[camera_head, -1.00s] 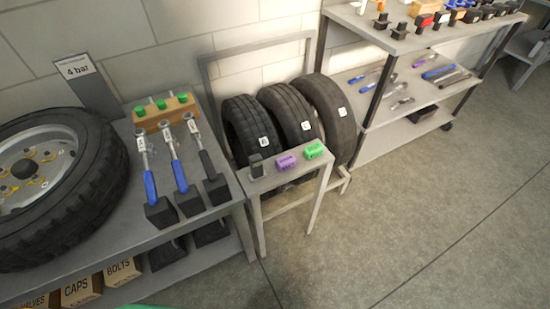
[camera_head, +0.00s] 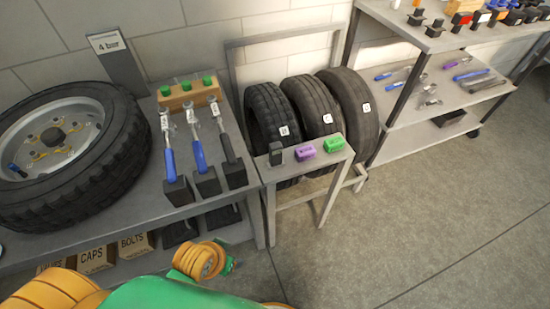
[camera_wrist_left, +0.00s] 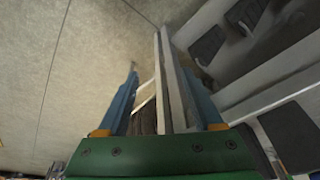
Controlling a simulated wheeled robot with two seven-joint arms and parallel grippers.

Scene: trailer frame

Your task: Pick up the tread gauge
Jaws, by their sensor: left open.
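A small dark upright device (camera_head: 276,153), apparently the tread gauge, stands at the left end of a narrow grey stand (camera_head: 299,169) in the head view. A purple block (camera_head: 305,149) and a green block (camera_head: 334,144) sit to its right on the same stand. My left gripper (camera_wrist_left: 162,74) shows in the left wrist view with its blue fingers apart and nothing held between them. Beyond the fingers are pale frame bars and a dark tyre. I cannot make out the gauge there. My right gripper is not in view.
Three tyres (camera_head: 315,106) stand behind the stand. At left, a bench holds a wheel (camera_head: 68,152), several blue- and black-handled tools and a wooden block (camera_head: 187,95) with green knobs. A tool shelf (camera_head: 402,82) is at right. The floor (camera_head: 440,210) in front is clear.

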